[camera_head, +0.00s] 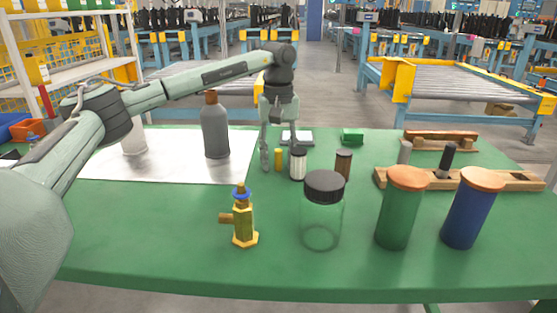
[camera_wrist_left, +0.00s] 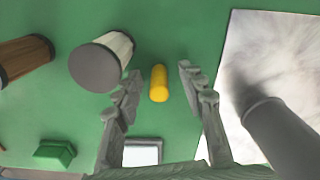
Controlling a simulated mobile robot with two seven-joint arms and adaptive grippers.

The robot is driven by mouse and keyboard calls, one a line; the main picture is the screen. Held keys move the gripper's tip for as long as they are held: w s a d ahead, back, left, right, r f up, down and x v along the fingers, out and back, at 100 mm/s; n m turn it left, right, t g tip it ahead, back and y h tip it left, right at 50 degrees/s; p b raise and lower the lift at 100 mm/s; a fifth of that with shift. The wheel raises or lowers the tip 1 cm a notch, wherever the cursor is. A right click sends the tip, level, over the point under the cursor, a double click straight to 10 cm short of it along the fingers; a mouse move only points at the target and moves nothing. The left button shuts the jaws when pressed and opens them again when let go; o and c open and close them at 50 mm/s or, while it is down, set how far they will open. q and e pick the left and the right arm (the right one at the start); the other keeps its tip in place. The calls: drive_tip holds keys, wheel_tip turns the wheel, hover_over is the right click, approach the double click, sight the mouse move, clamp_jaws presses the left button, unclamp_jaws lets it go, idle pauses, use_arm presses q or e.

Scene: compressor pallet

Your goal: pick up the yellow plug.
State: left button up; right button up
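The yellow plug (camera_head: 279,158) is a small yellow cylinder on the green table, behind the clear jar. My left gripper (camera_head: 272,165) reaches down beside it from above. In the left wrist view the plug (camera_wrist_left: 159,84) lies between the two spread fingers of the left gripper (camera_wrist_left: 160,85), with green table showing on both sides of it. The fingers do not appear to touch it. My right gripper is in neither view.
A white-and-black cylinder (camera_head: 297,165) stands close to the plug, and a brown one (camera_head: 343,163) beyond it. A grey bottle (camera_head: 214,130) stands on the white sheet (camera_head: 170,172). A clear jar (camera_head: 321,220) and a yellow fitting (camera_head: 243,228) stand in front.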

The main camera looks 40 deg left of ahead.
use_arm(q)
drive_tip(key=shift+c, duration=0.4)
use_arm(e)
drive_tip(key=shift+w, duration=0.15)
use_arm(q)
clamp_jaws()
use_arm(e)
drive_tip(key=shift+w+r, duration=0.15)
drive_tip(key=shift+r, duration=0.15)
use_arm(q)
drive_tip(key=shift+r, duration=0.15)
